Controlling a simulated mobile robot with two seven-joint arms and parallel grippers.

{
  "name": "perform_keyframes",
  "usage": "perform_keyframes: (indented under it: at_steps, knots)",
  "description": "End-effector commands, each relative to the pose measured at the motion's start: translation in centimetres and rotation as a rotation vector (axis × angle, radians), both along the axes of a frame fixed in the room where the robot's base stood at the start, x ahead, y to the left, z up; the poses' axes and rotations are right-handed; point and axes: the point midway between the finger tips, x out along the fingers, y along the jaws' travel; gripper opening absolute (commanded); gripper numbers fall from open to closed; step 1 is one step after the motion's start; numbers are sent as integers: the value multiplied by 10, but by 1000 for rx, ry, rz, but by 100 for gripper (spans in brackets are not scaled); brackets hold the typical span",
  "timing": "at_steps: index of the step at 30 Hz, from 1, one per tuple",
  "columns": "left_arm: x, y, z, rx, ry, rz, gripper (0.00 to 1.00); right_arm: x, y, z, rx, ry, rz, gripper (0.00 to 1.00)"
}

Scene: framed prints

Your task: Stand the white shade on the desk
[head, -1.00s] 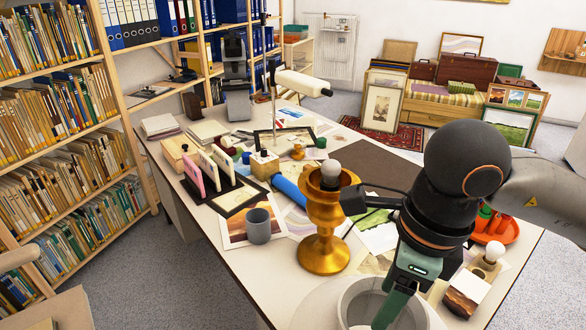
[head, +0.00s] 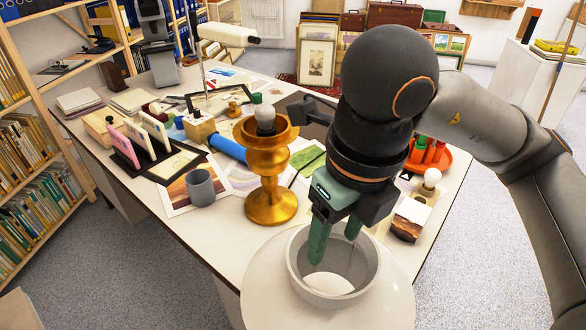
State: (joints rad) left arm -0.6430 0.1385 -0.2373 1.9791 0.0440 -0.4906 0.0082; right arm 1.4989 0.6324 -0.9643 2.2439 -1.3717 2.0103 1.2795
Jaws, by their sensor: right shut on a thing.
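The white shade (head: 272,292) is at the bottom of the head view, a wide flared piece with a round collar and opening facing up. It overlaps the desk's near edge in the picture; I cannot tell whether it touches the desk. My right gripper (head: 335,245) points down at the collar and is shut on the shade, with its fingertips at the opening. The exact contact is partly hidden. The desk (head: 205,240) is pale and crowded. A gold lamp base (head: 270,205) with a white bulb stands upright on it, just left of my gripper. My left gripper is out of view.
A grey mug (head: 201,187), a rack (head: 140,150) of small frames and a blue roll (head: 228,148) are on the left. An orange tray (head: 440,165) and a small bulb block (head: 429,186) are on the right. A bare desk strip runs along the near-left edge.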

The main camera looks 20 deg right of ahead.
Motion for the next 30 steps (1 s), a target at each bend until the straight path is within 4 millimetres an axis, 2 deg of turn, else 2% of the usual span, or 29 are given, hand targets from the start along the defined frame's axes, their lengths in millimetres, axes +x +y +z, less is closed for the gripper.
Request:
perform_keyframes:
  at_steps: [7, 18, 24, 30]
  knots:
    - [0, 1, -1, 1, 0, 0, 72, 20, -13, -10, 2, 3, -7, 0]
    - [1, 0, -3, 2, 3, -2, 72, 79, -52, -42, 0, 1, -7, 0]
    - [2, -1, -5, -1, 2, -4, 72, 100, -65, -74, 1, 0, -3, 0]
    - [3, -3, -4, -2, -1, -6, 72, 110, -71, -88, 1, -1, 0, 0]
